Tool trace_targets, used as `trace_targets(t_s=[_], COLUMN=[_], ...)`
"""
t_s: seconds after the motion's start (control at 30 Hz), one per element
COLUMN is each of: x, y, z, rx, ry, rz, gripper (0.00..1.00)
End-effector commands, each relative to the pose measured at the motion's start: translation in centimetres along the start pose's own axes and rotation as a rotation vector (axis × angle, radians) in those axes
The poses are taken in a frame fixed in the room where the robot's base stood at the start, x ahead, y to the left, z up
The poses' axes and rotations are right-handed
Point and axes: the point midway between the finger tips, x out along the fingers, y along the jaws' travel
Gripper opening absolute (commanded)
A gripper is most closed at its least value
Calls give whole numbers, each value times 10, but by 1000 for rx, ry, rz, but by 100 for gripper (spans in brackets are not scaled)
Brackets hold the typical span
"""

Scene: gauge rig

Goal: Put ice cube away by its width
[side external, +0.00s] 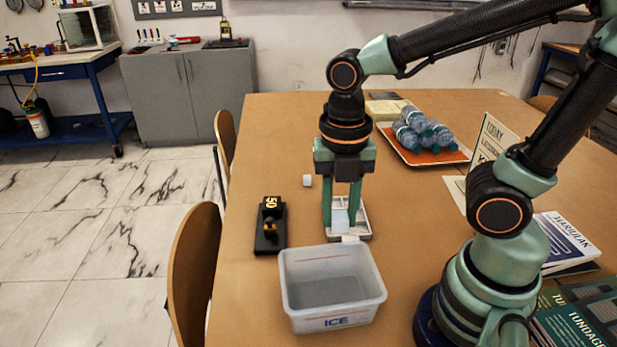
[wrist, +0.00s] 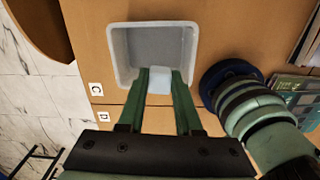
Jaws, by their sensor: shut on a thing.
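My gripper (side external: 340,228) points down with its green fingers shut on a pale, translucent ice cube (side external: 340,215). The ice cube also shows between the fingertips in the wrist view (wrist: 159,80). In the side view the fingers are over or in a shallow white tray (side external: 363,226); whether the cube touches it I cannot tell. A clear bin marked ICE (side external: 332,322) stands open in front of the tray and looks empty. A black gauge (side external: 270,235) with a yellow 50 is to the left of the gripper.
A small white block (side external: 307,181) lies behind the gauge. An orange tray (side external: 440,158) of stacked bottles is at the back right. Books (side external: 570,245) and a standing card (side external: 493,140) are at the right. The table left of the bin is bare.

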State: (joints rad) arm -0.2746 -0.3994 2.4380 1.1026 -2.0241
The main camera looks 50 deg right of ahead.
Motion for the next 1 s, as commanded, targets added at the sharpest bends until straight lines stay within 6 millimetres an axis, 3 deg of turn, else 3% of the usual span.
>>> trace_targets(t_s=[0.4,0.8,0.83,0.9,1.0], x=[42,49,49,48,48], y=[0,0,0,0,0], z=[0,0,0,0,0], rx=[0,0,0,0,0], ry=[1,0,0,0,0], rz=[-3,0,0,0,0], gripper=[0,0,37,64,68])
